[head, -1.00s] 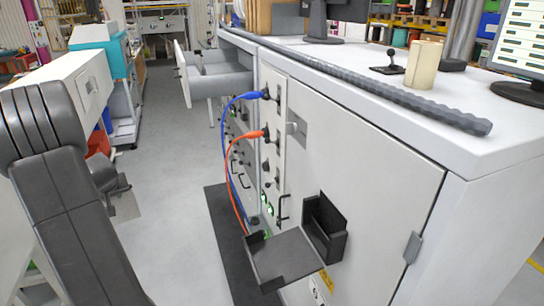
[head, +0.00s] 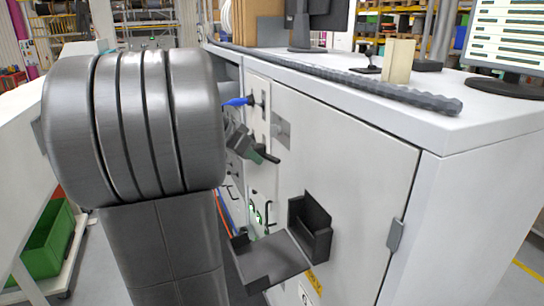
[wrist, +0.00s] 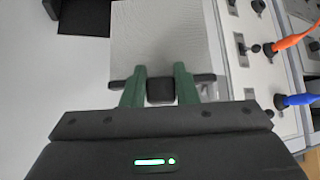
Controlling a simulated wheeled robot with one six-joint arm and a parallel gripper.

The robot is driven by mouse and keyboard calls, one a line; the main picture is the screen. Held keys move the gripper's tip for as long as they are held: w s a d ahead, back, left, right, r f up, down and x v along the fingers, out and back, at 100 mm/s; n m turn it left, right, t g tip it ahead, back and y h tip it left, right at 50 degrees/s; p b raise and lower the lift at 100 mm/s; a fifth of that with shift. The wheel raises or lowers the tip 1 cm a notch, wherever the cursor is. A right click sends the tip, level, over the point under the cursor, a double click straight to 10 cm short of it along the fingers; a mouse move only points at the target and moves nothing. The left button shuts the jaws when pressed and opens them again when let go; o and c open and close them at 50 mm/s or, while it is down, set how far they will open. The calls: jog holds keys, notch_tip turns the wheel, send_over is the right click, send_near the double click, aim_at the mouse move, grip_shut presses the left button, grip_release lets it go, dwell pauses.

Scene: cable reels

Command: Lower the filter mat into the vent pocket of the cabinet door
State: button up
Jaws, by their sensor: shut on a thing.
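My gripper (wrist: 159,88) is shut on the black grip of the filter mat (wrist: 160,35), between its two green fingers. The mat is a pale grey, textured square that extends away from the fingers in the wrist view. In the head view my gripper (head: 262,153) is small, in front of the cabinet's front, and I cannot make out the mat there. The black vent pocket (head: 325,245) is on the white cabinet door (head: 355,170), below and right of my gripper. A dark part (wrist: 85,17) at the wrist view's top left looks like the pocket, apart from the mat.
Left of the door is a socket panel with a blue plug (head: 238,101); the wrist view also shows an orange plug (wrist: 292,42). A grey ribbed bar (head: 400,94) lies along the cabinet top.

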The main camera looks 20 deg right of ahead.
jog(key=s+d+r+m+g+h+b, duration=0.1)
jog(key=s+d+r+m+g, duration=0.3)
jog(key=s, duration=0.4)
jog(key=d+f+t+b, duration=0.1)
jog(key=d+f+b, duration=0.4)
jog(key=d+f, duration=0.3)
jog(key=shift+w, duration=0.35)
dwell(0.9)
jog(key=shift+f+b, duration=0.5)
jog(key=shift+b, duration=0.4)
dwell(0.7)
jog(key=shift+f+b, duration=2.2)
jog(key=shift+f, duration=0.1)
jog(key=shift+f+b, duration=1.95)
jog(key=shift+b, duration=0.15)
